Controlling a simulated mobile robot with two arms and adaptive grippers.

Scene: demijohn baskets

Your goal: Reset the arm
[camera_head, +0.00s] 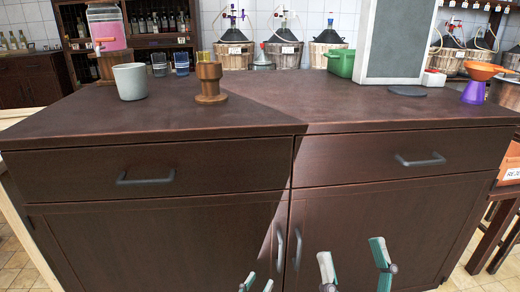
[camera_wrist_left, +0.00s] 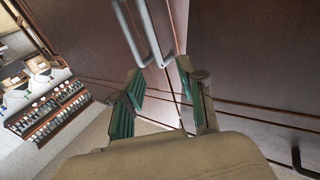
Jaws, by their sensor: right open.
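My left gripper (camera_head: 259,284) shows only by its fingertips at the bottom edge of the head view. In the left wrist view its green-padded fingers (camera_wrist_left: 160,72) are spread, with no object held between them. It points at the dark cabinet front, near the lower ends of two vertical door handles; whether it touches them I cannot tell. My right gripper (camera_head: 353,258) is open and empty, in front of the right cabinet door (camera_head: 370,215). The left door handle (camera_head: 280,250) and right door handle (camera_head: 297,248) stand side by side between the grippers.
On the dark counter (camera_head: 270,105) stand a grey cup (camera_head: 130,82), a wooden stand (camera_head: 210,85), a green crate (camera_head: 341,63), a framed board (camera_head: 395,40) and a purple-orange funnel (camera_head: 475,88). Drawer handles (camera_head: 146,180) stick out in front. Basketed demijohns (camera_head: 283,52) stand behind.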

